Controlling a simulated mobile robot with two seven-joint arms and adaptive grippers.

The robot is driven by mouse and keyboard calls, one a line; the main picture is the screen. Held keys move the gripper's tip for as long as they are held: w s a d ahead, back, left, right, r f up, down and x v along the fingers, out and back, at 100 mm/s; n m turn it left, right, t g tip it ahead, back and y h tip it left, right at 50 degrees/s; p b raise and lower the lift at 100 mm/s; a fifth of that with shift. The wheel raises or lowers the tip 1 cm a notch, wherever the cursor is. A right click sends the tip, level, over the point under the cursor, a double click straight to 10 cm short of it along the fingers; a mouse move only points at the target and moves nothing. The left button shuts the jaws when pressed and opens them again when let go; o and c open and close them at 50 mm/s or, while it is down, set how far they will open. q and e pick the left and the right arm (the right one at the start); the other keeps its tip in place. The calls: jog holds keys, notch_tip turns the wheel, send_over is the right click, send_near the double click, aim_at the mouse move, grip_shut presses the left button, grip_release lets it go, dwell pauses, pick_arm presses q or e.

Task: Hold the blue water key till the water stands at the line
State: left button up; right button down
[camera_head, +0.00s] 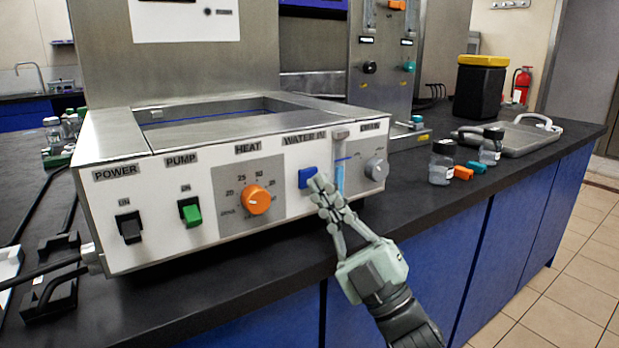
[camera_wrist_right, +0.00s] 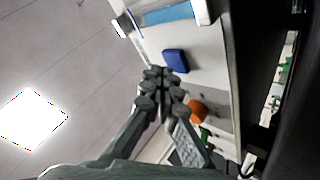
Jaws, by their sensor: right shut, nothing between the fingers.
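The blue water key (camera_head: 308,177) sits under the WATER IN label on the front panel of the steel bath (camera_head: 150,245). It also shows in the right wrist view (camera_wrist_right: 176,60). My right gripper (camera_head: 322,185) is shut and empty, its fingertips right beside the key's lower right; whether they touch it I cannot tell. In the right wrist view the fingertips (camera_wrist_right: 158,76) are close to the key. The sight tube (camera_head: 339,178) right of the key holds blue water, its top close to a thin mark; the exact gap is too small to tell. My left gripper is out of view.
The panel also carries a black power switch (camera_head: 130,228), a green pump switch (camera_head: 190,212), an orange heat knob (camera_head: 256,199) and a grey drain knob (camera_head: 376,169). Jars (camera_head: 442,162) and a grey tray (camera_head: 508,140) stand on the dark bench to the right.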

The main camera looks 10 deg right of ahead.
jog(key=shift+s+d, duration=0.1)
jog(key=shift+s, duration=0.1)
jog(key=shift+s, duration=0.1)
jog(key=s, duration=0.1)
jog(key=s+d, duration=0.1)
jog(key=s, duration=0.2)
jog(key=shift+s+d, duration=0.25)
jog(key=shift+d, duration=0.1)
dwell(0.9)
dwell(0.7)
